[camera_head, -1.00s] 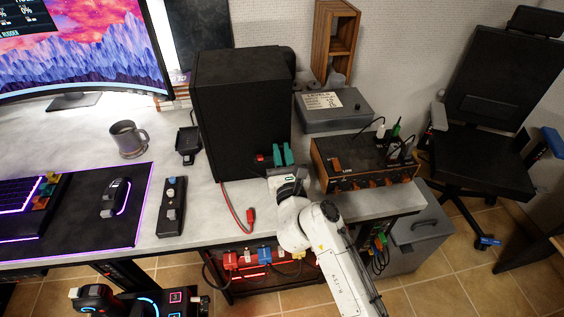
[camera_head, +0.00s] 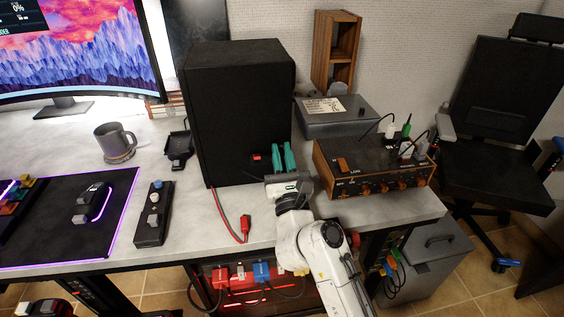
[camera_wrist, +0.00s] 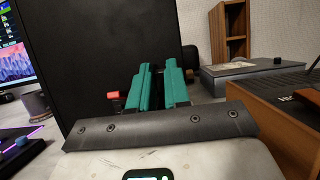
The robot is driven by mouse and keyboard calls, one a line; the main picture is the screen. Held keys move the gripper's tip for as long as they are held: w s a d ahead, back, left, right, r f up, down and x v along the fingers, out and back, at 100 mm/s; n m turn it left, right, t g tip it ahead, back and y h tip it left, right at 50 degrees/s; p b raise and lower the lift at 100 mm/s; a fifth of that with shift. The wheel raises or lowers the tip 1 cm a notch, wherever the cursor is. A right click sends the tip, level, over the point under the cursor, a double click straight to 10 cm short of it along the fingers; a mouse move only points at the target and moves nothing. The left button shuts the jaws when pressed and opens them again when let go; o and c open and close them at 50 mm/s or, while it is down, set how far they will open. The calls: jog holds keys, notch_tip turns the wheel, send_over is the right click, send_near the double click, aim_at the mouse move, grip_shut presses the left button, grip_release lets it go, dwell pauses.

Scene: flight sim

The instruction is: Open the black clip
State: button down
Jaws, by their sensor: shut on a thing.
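My gripper (camera_head: 283,158) is at the front right corner of the tall black box (camera_head: 235,110). Its teal fingers (camera_wrist: 161,88) point up and away in the wrist view, close together with a narrow dark gap. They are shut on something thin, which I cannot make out. No black clip shows clearly; if it is between the fingers, they and the black box behind hide it. A small red part (camera_head: 257,157) on the box front is just left of the fingers, and shows in the wrist view (camera_wrist: 114,97).
An orange-fronted control unit (camera_head: 375,172) with knobs and plugs stands close right of my gripper. A grey box (camera_head: 335,118) lies behind it. A red cable (camera_head: 240,228) hangs near the desk's front edge. A black holder (camera_head: 179,148) and a mug (camera_head: 115,141) stand left.

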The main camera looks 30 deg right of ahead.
jog(key=c, duration=1.1)
grip_release()
jog(key=shift+s, duration=0.1)
jog(key=b+v, duration=0.2)
jog(key=v, duration=0.8)
jog(key=shift+s+a+f+b, duration=0.1)
jog(key=shift+s+f+b, duration=0.05)
jog(key=shift+s+b, duration=0.2)
